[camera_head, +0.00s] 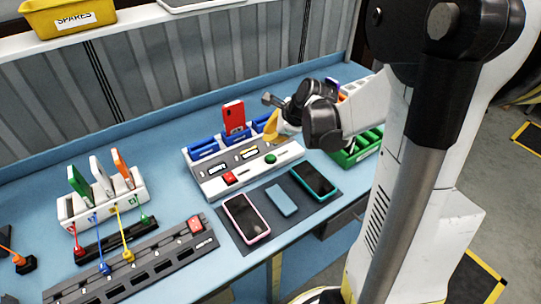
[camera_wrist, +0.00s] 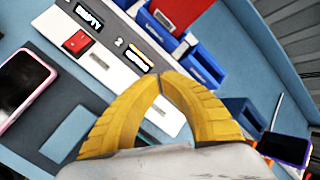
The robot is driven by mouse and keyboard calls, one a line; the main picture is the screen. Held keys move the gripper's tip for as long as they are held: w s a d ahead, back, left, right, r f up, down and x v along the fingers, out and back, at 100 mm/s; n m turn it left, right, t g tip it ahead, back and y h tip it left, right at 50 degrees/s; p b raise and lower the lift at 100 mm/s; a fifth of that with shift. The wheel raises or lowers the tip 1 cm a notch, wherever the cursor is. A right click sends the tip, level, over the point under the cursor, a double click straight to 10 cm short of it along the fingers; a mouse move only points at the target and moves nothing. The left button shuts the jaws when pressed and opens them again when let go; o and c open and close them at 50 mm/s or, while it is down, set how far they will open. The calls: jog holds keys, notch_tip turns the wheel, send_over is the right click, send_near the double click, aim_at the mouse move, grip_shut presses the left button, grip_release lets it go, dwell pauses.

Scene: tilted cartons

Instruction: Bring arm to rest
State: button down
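My arm reaches over the blue bench from the right in the head view. My gripper (camera_head: 272,127) has yellow fingers and hangs above the right part of a white station (camera_head: 210,181) with blue slots. In the wrist view the two curved fingertips of my gripper (camera_wrist: 159,76) meet, with nothing held between them. A red phone (camera_head: 233,117) stands upright in a blue slot just left of my gripper. It also shows in the wrist view (camera_wrist: 180,10).
A dark mat holds a pink-edged phone (camera_head: 246,218) and a teal-edged phone (camera_head: 313,181). A white rack (camera_head: 70,210) with several upright phones and coloured cables stands left. A green tray (camera_head: 347,157) is partly behind my arm. A yellow bin (camera_head: 45,22) sits on the shelf.

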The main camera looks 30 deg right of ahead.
dwell(0.4)
jog(key=shift+s+a+r+n, duration=0.15)
jog(key=shift+a+r+n, duration=0.05)
jog(key=shift+a+n, duration=0.1)
jog(key=s+a+r+n, duration=0.3)
jog(key=s+a+n, duration=0.4)
jog(key=n, duration=0.5)
jog(key=s+a+r+n+h+b, duration=0.1)
jog(key=s+a+r+n, duration=0.2)
jog(key=s+a+n, duration=0.5)
jog(key=s+n, duration=0.3)
jog(key=n, duration=0.1)
jog(key=shift+s+r+h, duration=0.3)
jog(key=shift+s, duration=0.05)
